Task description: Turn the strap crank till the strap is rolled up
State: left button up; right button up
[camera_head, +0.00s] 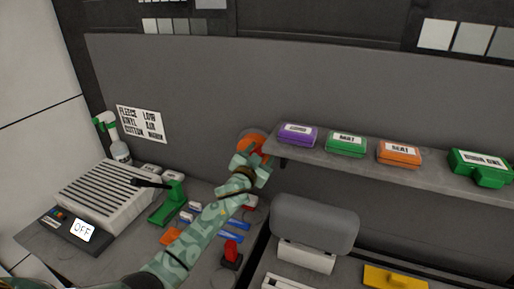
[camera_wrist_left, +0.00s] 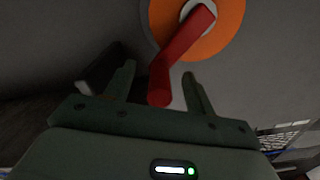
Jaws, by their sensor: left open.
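The strap crank is a red handle (camera_wrist_left: 180,52) on an orange disc (camera_wrist_left: 225,30) with a pale hub, at the top of the left wrist view. The handle's lower end lies between the fingers of my open left gripper (camera_wrist_left: 160,88), with a gap on both sides. In the head view the orange disc (camera_head: 251,142) sits on the grey wall at the left end of the shelf. My left arm reaches up to it and partly hides it, and the red handle is mostly hidden there. No strap can be made out. My right gripper is not in view.
A grey shelf (camera_head: 300,160) beside the crank holds purple, green and orange boxes (camera_head: 398,153). Below are a vented white unit (camera_head: 105,197), an OFF display (camera_head: 82,231), a green tool (camera_head: 168,203), a spray bottle (camera_head: 118,148) and a red-knobbed object (camera_head: 231,252) near my arm.

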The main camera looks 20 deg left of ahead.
pick_arm(q)
jog(key=c, duration=0.9)
jog(key=shift+a+r+n+p, duration=0.4)
jog(key=shift+a+n+p, duration=0.05)
jog(key=shift+n+p, duration=0.15)
jog(key=shift+s+a+r+n+p, duration=0.1)
jog(key=shift+a+r+n+p, duration=0.15)
jog(key=shift+a+n+p, duration=0.6)
jog(key=shift+a+r+n+p, duration=0.25)
jog(key=shift+a+n+p, duration=0.35)
jog(key=shift+n, duration=0.35)
jog(key=shift+s+a+r+n+p, duration=0.1)
jog(key=shift+a+r+n+p, duration=0.15)
jog(key=shift+a+n+p, duration=0.6)
jog(key=o, duration=0.9)
jog(key=shift+d, duration=0.15)
